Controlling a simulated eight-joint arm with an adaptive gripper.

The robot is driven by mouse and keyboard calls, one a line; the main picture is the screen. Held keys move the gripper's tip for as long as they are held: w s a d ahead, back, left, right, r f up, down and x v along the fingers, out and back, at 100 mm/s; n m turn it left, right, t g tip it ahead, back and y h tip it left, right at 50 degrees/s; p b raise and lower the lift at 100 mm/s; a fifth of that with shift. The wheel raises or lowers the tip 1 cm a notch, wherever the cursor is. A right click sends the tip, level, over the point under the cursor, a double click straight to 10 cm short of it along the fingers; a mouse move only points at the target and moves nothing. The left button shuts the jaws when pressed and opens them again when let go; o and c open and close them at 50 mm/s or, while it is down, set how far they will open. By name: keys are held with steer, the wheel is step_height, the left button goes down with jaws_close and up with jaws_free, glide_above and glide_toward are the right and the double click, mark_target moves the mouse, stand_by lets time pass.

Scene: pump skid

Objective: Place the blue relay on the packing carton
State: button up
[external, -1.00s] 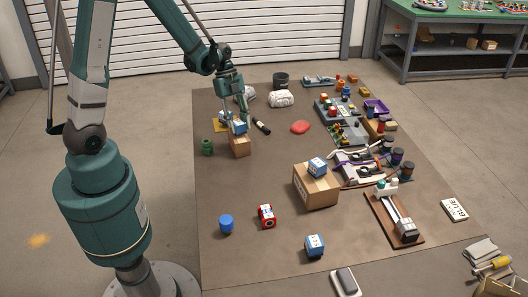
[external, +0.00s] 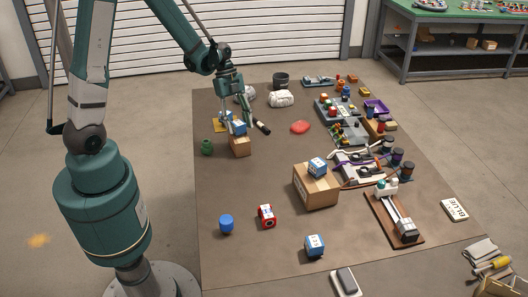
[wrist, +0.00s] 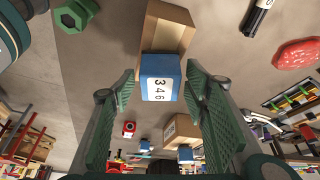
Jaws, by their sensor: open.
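A blue relay (external: 239,128) with a white numbered label sits on a small brown box (external: 240,148). In the wrist view this relay (wrist: 160,78) lies between my fingers, with the small box (wrist: 170,28) beyond it. My gripper (wrist: 159,88) is open, with a finger on each side of the relay and gaps showing. In the external view my gripper (external: 235,117) is down at the relay. A larger brown carton (external: 316,189) stands to the right with another blue relay (external: 317,167) on top. A third blue relay (external: 314,245) is on the mat.
A green hex piece (external: 207,147) is left of the small box, and a black marker (external: 262,128) is right of it. A red relay (external: 267,216) and a blue cylinder (external: 226,224) are nearer the front. The mat between small box and carton is clear.

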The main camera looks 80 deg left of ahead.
steer(key=v, duration=1.2)
steer(key=shift+p, duration=0.45)
steer(key=s+d+r+n+t+y, duration=0.1)
steer(key=s+d+r+n, duration=0.2)
steer(key=d, duration=0.7)
steer(key=s+d+r+n+t+y, duration=0.1)
steer(key=s+d+r+n+t, duration=0.1)
steer(key=d+r+n, duration=0.4)
steer(key=s+d+r+n+t+y, duration=0.2)
steer(key=s+d+r+n, duration=0.2)
steer(key=d, duration=0.9)
steer(key=shift+s+d+r+n, duration=0.2)
steer(key=shift+d+r+n, duration=0.15)
steer(key=shift+r, duration=0.45)
